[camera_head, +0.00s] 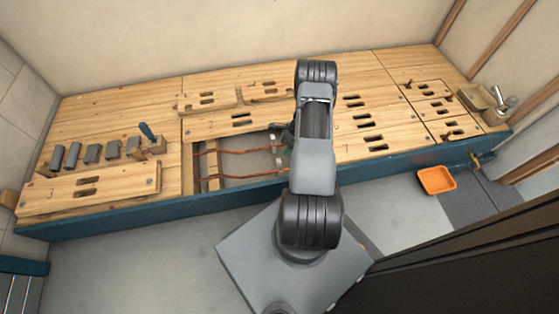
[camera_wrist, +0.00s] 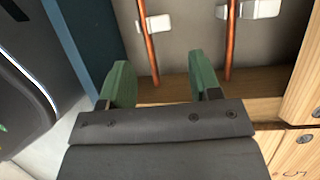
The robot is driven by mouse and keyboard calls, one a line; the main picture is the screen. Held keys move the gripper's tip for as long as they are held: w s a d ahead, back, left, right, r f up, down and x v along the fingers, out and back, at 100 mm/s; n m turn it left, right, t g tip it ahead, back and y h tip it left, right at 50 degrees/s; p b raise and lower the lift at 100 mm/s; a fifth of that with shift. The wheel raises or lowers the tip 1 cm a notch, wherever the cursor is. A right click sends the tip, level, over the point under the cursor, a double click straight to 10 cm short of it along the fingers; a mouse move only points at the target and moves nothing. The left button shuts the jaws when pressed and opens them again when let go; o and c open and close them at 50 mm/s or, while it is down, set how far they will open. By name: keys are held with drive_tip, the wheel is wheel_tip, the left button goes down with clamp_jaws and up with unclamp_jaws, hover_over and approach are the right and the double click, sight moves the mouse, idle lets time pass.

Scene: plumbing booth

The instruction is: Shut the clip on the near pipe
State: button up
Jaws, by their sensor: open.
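Two copper pipes run through an opening in the wooden deck. The near pipe (camera_head: 240,178) is the left one in the wrist view (camera_wrist: 148,50), beside the blue front board. A white clip (camera_wrist: 158,24) sits at the near pipe, with white showing on both sides of it; I cannot tell whether it is open or shut. The far pipe (camera_wrist: 231,40) has another white clip (camera_wrist: 262,9). My gripper (camera_wrist: 161,78) is open, its green fingers apart and nothing held between them. The near pipe passes between the fingers in the picture. In the head view my arm hides most of the gripper.
Wooden deck panels with slots (camera_head: 365,118) surround the opening. A blue front board (camera_head: 110,216) edges the deck. Several grey pieces (camera_head: 92,153) and a blue-handled tool (camera_head: 147,131) are at the left. An orange tray (camera_head: 436,180) lies on the floor at right.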

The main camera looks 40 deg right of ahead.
sight(279, 163)
drive_tip(key=b+x, duration=0.3)
drive_tip(key=x, duration=0.6)
drive_tip(key=shift+a+f, duration=0.1)
drive_tip(key=shift+f, duration=0.1)
drive_tip(key=c, duration=0.8)
drive_tip(key=shift+c, duration=0.2)
drive_tip(key=shift+s+r+t+h+b, duration=0.1)
drive_tip(key=shift+s+t+h+b, duration=0.25)
drive_tip(key=shift+t+b, duration=0.4)
drive_tip(key=shift+s+a+r+n+t+h+b, duration=0.1)
drive_tip(key=shift+s+a+n+t+h+b, duration=0.2)
drive_tip(key=shift+t+b, duration=0.4)
drive_tip(key=shift+s+r+t+h, duration=0.1)
drive_tip(key=shift+s+t+h, duration=0.15)
drive_tip(key=shift+t, duration=0.4)
drive_tip(key=shift+s+a+n+t+h, duration=0.15)
drive_tip(key=shift+n+t+h, duration=0.2)
drive_tip(key=shift+t, duration=0.35)
